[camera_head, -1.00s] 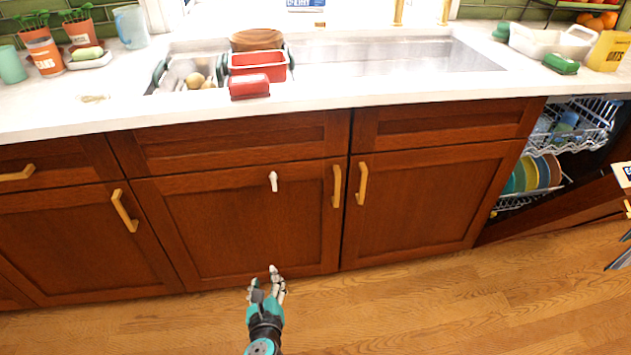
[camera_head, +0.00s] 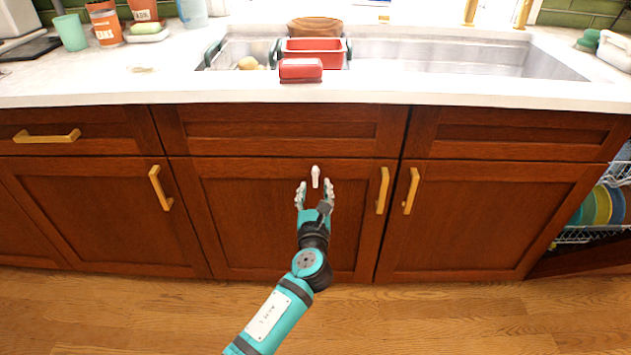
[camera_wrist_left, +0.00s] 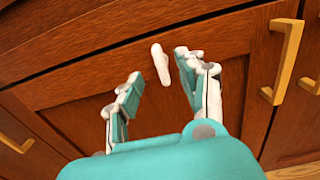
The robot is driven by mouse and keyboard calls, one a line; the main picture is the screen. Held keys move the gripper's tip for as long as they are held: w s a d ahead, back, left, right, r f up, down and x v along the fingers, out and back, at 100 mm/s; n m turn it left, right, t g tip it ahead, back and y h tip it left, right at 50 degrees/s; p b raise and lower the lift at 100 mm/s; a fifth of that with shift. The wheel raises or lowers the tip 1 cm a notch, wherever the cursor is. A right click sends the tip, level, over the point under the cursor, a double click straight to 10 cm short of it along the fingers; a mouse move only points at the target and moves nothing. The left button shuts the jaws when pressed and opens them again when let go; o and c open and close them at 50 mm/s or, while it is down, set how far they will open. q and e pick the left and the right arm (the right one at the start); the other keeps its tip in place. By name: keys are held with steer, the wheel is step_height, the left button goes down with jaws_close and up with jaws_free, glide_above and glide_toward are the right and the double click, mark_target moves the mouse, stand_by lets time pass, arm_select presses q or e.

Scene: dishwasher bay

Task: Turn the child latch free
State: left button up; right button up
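The child latch (camera_head: 315,176) is a small white lever near the top of the middle cabinet door (camera_head: 240,225). It points downward, close to upright, in the head view. It also shows in the left wrist view (camera_wrist_left: 160,63), just beyond the fingertips. My left gripper (camera_head: 315,188) is open, with its fingers spread on either side of the latch's lower end. I cannot tell whether a finger touches it. In the left wrist view the gripper (camera_wrist_left: 158,67) shows nothing between its fingers except the latch ahead. My right gripper is not in view.
A brass handle (camera_head: 383,190) stands on the same door to the right of the latch. A second handle (camera_head: 411,190) is on the neighbouring door. The white countertop (camera_head: 130,90) overhangs above. The dishwasher rack (camera_head: 590,233) shows at the far right.

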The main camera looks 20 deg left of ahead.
mark_target(315, 179)
arm_select(q)
steer(key=x, duration=0.5)
steer(key=shift+b, duration=0.4)
jaws_close()
